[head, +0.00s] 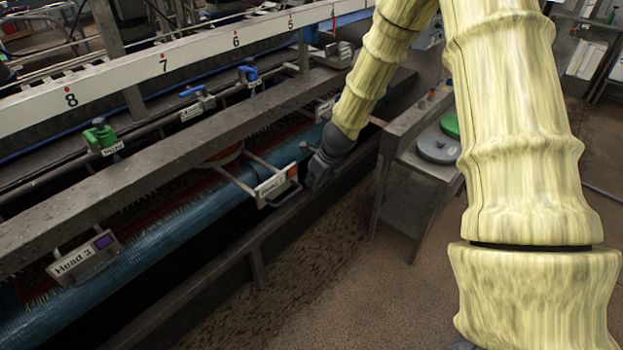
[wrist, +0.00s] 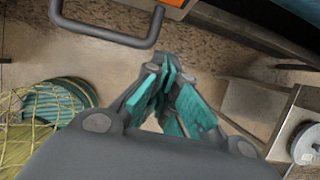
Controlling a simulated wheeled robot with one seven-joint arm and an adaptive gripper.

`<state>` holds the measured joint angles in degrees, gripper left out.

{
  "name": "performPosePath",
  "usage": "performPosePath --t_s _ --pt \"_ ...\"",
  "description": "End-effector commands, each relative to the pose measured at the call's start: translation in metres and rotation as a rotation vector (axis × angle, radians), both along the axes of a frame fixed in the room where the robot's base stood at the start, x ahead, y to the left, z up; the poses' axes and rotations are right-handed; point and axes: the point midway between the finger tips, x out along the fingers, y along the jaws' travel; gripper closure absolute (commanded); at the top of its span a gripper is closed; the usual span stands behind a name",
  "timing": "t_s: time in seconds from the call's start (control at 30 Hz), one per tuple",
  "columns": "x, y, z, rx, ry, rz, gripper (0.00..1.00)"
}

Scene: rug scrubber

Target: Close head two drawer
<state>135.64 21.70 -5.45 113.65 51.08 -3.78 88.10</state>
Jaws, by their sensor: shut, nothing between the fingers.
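The drawer with an orange square on its white front plate (head: 272,187) stands out from the machine on two metal rails. Its label is too blurred to read for sure; it sits between the Head 3 drawer (head: 83,258) and another plate further right. My gripper (head: 314,182) is just right of this front plate, with a small gap showing. In the wrist view my gripper's teal-padded fingers (wrist: 168,75) are together and empty. A dark looped handle (wrist: 112,36) and the edge of the orange square (wrist: 175,3) are above and left of the fingertips, apart from them.
A long grey beam (head: 180,170) runs over the drawers, and a blue roller (head: 200,222) lies below them. A metal stand with round lids (head: 438,147) is right of my gripper. A dark rail (head: 255,240) runs in front, beside brown floor.

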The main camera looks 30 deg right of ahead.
Motion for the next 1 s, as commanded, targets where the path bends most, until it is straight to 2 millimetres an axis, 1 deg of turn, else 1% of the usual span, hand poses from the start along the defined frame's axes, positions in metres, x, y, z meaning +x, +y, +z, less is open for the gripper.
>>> performPosePath --t_s 0.27,0.7,0.9,1.0 --pt "-0.010 -0.005 0.024 -0.003 -0.002 0.000 1.00" --pt "-0.029 -0.011 0.075 -0.002 -0.001 0.001 1.00" --pt "-0.034 -0.014 0.089 -0.002 -0.001 -0.001 1.00" --pt "-0.036 -0.015 0.091 -0.001 -0.002 -0.002 1.00"
